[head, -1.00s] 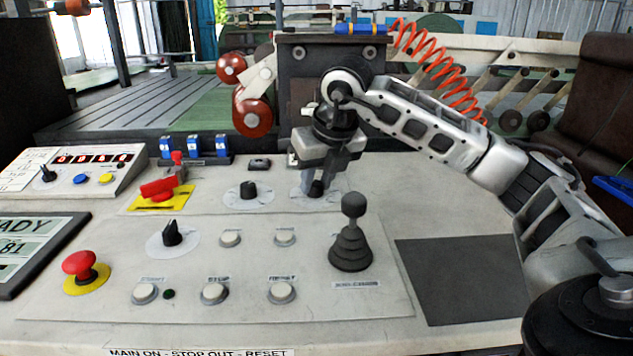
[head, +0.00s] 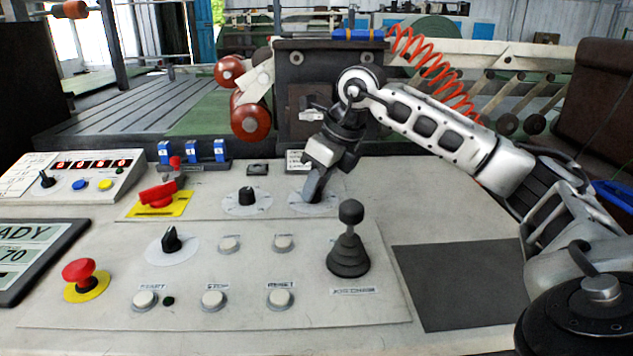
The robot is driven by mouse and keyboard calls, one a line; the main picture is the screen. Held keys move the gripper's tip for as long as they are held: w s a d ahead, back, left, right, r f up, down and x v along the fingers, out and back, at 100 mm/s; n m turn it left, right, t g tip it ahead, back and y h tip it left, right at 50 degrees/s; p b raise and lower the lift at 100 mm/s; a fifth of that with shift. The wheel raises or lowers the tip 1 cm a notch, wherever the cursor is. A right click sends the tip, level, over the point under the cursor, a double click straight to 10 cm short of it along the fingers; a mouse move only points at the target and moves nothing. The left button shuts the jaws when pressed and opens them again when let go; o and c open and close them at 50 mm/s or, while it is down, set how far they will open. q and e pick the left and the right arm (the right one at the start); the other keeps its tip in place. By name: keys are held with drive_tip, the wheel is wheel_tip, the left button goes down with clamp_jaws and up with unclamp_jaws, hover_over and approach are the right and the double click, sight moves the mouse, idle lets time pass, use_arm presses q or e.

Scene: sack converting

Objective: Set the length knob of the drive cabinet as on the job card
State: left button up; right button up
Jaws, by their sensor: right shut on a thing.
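The drive cabinet's sloped panel (head: 110,235) fills the lower half of the head view. My right gripper (head: 314,196) points down at the rightmost dial (head: 328,205) of the upper row. It is shut on that dial's knob, which the fingers hide. A second black knob (head: 247,196) stands on a pale dial left of it, and a third (head: 171,239) sits lower left. I cannot read the dial labels. A screen (head: 35,250) at the left edge shows "ADY" and "70", partly cut off. My left gripper is not in view. No job card can be made out.
A black joystick (head: 349,245) stands close in front of my right gripper. A red emergency button (head: 80,271), a red switch handle (head: 158,193) and several white buttons (head: 213,299) are on the panel. A dark flat pad (head: 455,285) lies at right.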

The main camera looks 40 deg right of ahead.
idle(0.3)
drive_tip(key=o, duration=1)
drive_tip(key=shift+r, duration=0.1)
drive_tip(key=p+v, duration=0.2)
drive_tip(key=v, duration=1.3)
drive_tip(key=shift+s+r, duration=0.15)
drive_tip(key=shift+r, duration=0.25)
